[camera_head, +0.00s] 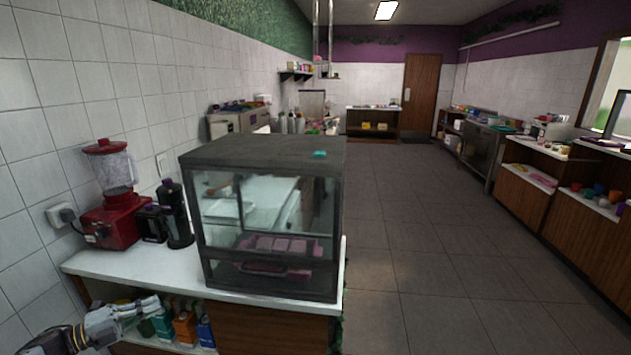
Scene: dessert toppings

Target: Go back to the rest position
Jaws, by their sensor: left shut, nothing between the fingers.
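My left gripper (148,303) shows at the lower left, at the end of my arm. It is shut and empty, in front of the open shelf below the white counter (120,265). It is close to several cartons and bottles on that shelf; I cannot tell whether it touches any. My right gripper is out of view.
On the counter stand a red blender (112,205), a black bottle-like appliance (174,214) and a glass display case (265,150) with pink items inside. Cartons (184,328) fill the shelf below. Open tiled floor (420,230) lies to the right, bounded by wooden counters (522,198).

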